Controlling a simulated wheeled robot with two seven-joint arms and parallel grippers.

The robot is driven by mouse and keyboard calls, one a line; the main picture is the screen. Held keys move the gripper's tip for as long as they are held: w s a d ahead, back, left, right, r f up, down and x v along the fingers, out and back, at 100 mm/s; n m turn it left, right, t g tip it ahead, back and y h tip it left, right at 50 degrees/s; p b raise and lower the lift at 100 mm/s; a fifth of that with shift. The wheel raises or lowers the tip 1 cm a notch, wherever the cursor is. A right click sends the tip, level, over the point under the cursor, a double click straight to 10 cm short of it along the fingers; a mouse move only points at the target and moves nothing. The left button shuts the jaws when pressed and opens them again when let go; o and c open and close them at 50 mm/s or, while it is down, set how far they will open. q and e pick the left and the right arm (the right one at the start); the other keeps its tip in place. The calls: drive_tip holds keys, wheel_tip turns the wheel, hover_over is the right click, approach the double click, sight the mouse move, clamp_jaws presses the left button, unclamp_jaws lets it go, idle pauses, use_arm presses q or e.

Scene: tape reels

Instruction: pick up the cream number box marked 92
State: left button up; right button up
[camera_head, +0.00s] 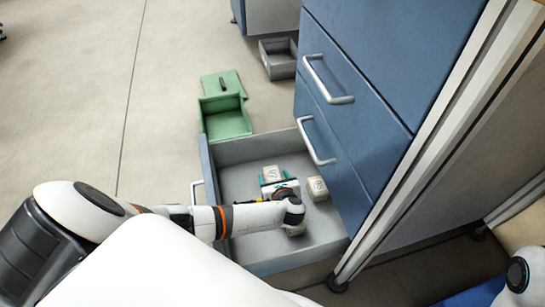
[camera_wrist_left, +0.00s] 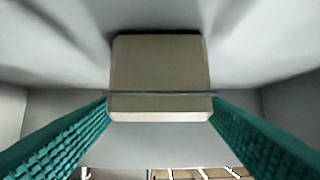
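Cream boxes lie in the open grey drawer. One cream box (camera_head: 271,172) is just beyond my left gripper (camera_head: 276,180), between its teal fingers; dark marks on its top are too small to read. In the left wrist view this box (camera_wrist_left: 160,65) fills the middle, with a fingertip of the left gripper (camera_wrist_left: 160,108) close against each side. I cannot tell whether the fingers press on it. A second cream box (camera_head: 317,188), also marked illegibly, sits to the right. A third (camera_head: 295,231) is partly hidden under my left wrist. My right gripper is out of view.
The drawer (camera_head: 325,228) has raised walls around the boxes. The blue cabinet (camera_head: 345,150) with silver handles rises close on its right. An open green box (camera_head: 225,118) stands beyond the drawer, and a small grey bin (camera_head: 279,66) farther back.

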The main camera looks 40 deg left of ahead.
use_arm(q)
drive_tip(key=c, duration=0.9)
drive_tip(key=shift+c, duration=0.2)
